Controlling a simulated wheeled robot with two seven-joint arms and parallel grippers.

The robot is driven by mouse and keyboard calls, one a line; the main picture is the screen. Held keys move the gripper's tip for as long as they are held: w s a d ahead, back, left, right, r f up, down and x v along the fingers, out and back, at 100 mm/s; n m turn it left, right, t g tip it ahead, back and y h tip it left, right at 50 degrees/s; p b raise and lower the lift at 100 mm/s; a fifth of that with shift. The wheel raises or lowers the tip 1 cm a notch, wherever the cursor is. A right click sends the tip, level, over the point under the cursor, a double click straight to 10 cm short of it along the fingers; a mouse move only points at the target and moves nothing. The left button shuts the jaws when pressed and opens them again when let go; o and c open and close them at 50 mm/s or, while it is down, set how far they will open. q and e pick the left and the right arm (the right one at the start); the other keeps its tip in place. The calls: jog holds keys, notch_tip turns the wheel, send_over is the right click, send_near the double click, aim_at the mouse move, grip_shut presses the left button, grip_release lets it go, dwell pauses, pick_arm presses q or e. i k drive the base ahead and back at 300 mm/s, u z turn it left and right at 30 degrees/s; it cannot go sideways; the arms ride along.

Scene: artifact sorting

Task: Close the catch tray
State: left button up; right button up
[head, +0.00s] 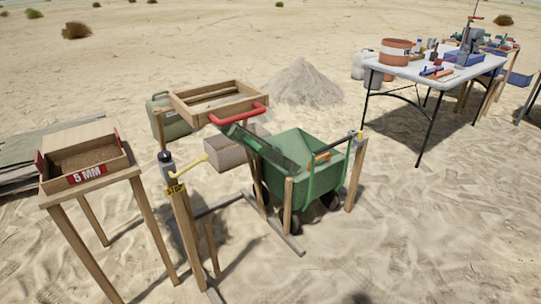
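No part is plainly marked as the catch tray, and I cannot tell which one it is. A green wheeled tub (308,165) stands at the centre between wooden posts. A dark green panel (264,148) slopes down across its left side, and a red handle (239,113) is above that panel. A wooden box of brown soil labelled "5 MM" (87,174) sits on a wooden stand at the left. A wooden post carries a yellow lever (187,167) and a "STOP" sign (175,190). Neither of my grippers is in view.
An empty wooden frame (216,92), a green jerrycan (168,122) and a grey block (230,154) stand behind the tub. A sand heap (304,82) lies farther back. A white folding table (436,74) with tools stands at the right. Foreground sand at right is clear.

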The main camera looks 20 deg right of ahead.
aim_at(236, 133)
jog(key=z, duration=0.8)
jog(key=i, duration=1.2)
jog(key=z, duration=0.65)
jog(key=k, duration=0.6)
jog(key=z, duration=0.05)
